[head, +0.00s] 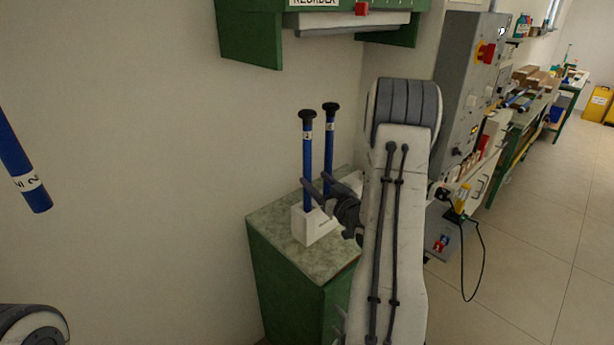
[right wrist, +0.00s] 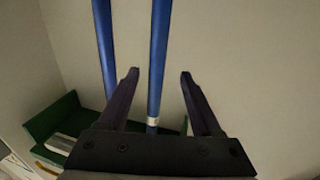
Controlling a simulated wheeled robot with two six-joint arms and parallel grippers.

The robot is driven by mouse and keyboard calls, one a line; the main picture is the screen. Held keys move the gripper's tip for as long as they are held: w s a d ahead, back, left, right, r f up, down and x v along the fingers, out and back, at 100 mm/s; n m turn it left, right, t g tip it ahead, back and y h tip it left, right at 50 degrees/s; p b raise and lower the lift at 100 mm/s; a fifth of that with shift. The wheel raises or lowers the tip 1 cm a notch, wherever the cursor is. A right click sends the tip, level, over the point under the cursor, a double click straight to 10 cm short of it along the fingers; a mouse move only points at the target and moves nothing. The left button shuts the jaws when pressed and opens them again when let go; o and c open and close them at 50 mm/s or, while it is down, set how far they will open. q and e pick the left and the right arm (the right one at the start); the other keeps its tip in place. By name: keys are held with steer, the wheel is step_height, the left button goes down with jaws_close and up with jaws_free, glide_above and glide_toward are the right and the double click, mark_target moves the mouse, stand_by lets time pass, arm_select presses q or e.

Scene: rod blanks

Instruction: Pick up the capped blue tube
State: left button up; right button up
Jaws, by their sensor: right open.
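Two upright blue tubes with black caps, a left one (head: 307,150) and a right one (head: 329,145), stand in a white block (head: 312,228) on a green cabinet. My right gripper (head: 317,180) is open at their lower parts, with its fingers overlapping them in the head view. In the right wrist view, one blue tube (right wrist: 158,50) shows between the open fingers (right wrist: 160,74), and another (right wrist: 104,45) passes outside them on the left. I cannot tell whether the fingers touch a tube. The tubes' caps are out of the wrist view. My left gripper is not in view.
A separate blue tube (head: 22,170) with a white label hangs tilted at the left edge, its upper end out of frame. A green wall shelf (head: 248,35) is above the cabinet (head: 290,290). A grey control panel (head: 470,85) stands to the right.

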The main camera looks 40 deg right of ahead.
mark_target(308, 172)
steer(key=w, duration=0.2)
steer(key=w+p, duration=0.1)
steer(key=shift+w+d+r, duration=0.1)
steer(key=shift+w+d, duration=0.15)
steer(key=shift+w, duration=0.1)
steer(key=w+p, duration=0.1)
steer(key=w, duration=0.1)
steer(key=w+d+p, duration=0.1)
steer(key=w+p, duration=0.1)
steer(key=w, duration=0.1)
steer(key=shift+w+d+r, duration=0.1)
steer(key=shift+w+d, duration=0.05)
steer(key=shift+w, duration=0.05)
jaws_close()
